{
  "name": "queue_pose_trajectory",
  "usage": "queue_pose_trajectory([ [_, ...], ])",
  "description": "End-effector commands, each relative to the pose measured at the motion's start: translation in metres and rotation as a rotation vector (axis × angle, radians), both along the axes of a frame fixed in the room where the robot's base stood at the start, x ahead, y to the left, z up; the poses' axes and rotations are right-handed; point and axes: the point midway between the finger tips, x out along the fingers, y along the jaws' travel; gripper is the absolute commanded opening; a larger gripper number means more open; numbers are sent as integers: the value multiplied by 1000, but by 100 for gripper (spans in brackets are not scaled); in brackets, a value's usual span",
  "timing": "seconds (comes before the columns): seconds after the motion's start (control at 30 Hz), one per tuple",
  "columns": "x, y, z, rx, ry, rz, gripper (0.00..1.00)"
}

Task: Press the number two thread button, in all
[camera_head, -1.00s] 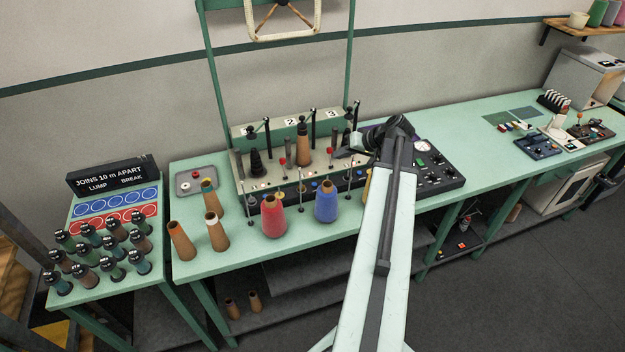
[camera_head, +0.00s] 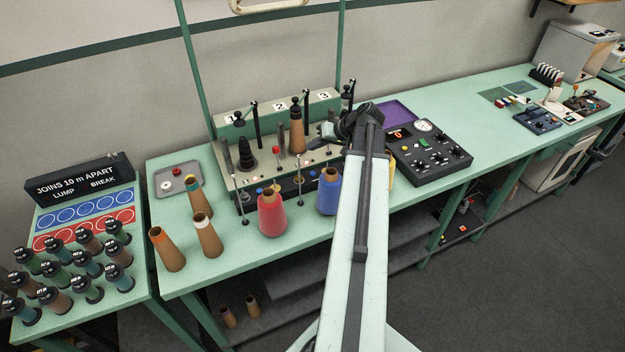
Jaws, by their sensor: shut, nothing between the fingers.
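The thread machine (camera_head: 226,168) stands on the green bench with number plates 1, 2 and 3 along its top. Plate 2 (camera_head: 280,106) is above a post with a brown cone (camera_head: 297,135). Small buttons and lamps line the machine's deck and dark front strip; which one is the number two thread button is too small to tell. My gripper (camera_head: 322,131) is shut and empty, just right of the brown cone and in front of plate 3's side. My arm hides the machine's right end. Whether my fingertips touch anything cannot be told.
A red cone (camera_head: 272,214) and a blue cone (camera_head: 328,194) stand before the machine, close to my arm. Thin upright rods rise between them. Bare brown cones (camera_head: 206,236) stand at left. A dark control box (camera_head: 430,155) sits to the right.

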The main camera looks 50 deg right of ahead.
Motion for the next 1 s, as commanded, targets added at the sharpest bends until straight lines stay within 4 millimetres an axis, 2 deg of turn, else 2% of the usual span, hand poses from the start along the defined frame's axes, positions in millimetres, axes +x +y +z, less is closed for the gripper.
queue_pose_trajectory([
  [0.37, -2, -2, -2, 0, 0, -4, 0],
  [0.53, -2, -3, -11, 0, 0, -6, 0],
  [0.67, -3, -3, -26, 0, 0, -6, 0],
  [1.0, -3, -3, -77, 0, 0, -6, 0],
])
